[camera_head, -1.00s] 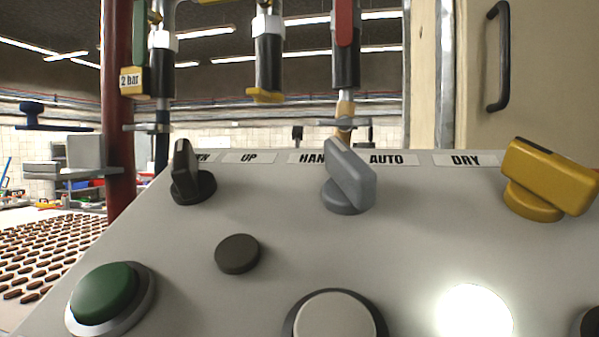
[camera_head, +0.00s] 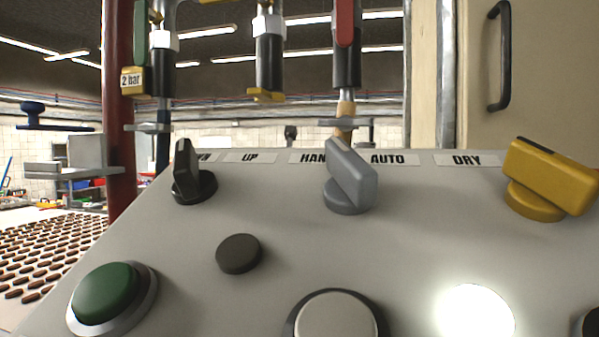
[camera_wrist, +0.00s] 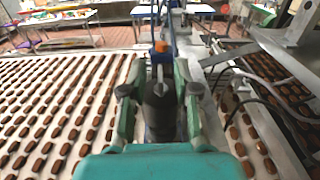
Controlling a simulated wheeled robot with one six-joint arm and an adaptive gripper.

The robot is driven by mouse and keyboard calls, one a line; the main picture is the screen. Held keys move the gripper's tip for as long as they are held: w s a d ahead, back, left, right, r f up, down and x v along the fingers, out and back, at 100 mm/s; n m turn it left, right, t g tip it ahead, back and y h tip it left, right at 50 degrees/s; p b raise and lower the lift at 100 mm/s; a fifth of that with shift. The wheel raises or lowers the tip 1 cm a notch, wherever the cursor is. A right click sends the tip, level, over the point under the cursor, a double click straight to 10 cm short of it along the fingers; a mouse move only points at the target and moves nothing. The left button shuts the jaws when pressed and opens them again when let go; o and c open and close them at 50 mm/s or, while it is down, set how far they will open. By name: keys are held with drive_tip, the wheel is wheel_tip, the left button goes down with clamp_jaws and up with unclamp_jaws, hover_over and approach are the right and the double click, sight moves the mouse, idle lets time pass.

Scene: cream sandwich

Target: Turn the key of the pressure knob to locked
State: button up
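My gripper (camera_wrist: 159,68) shows in the wrist view, with a teal body and two green fingers standing apart. A dark upright cylinder (camera_wrist: 160,112) lies between the fingers; I cannot tell whether they touch it. A small orange piece (camera_wrist: 161,47) shows just beyond it. I cannot identify the pressure knob or its key for certain. The head view shows a panel with a black selector (camera_head: 187,178), a grey selector (camera_head: 351,180) between HAND and AUTO labels, and a yellow selector (camera_head: 548,180) below DRY. My gripper is not in the head view.
A green push button (camera_head: 105,293) and a white button (camera_head: 336,315) sit low on the panel. In the wrist view, a conveyor (camera_wrist: 55,115) with rows of brown biscuits lies left; hoses and a metal frame (camera_wrist: 285,45) stand right.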

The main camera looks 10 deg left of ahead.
drive_tip(key=shift+s, duration=0.1)
drive_tip(key=s, duration=1.1)
drive_tip(key=shift+s, duration=0.4)
drive_tip(key=shift+a, duration=0.1)
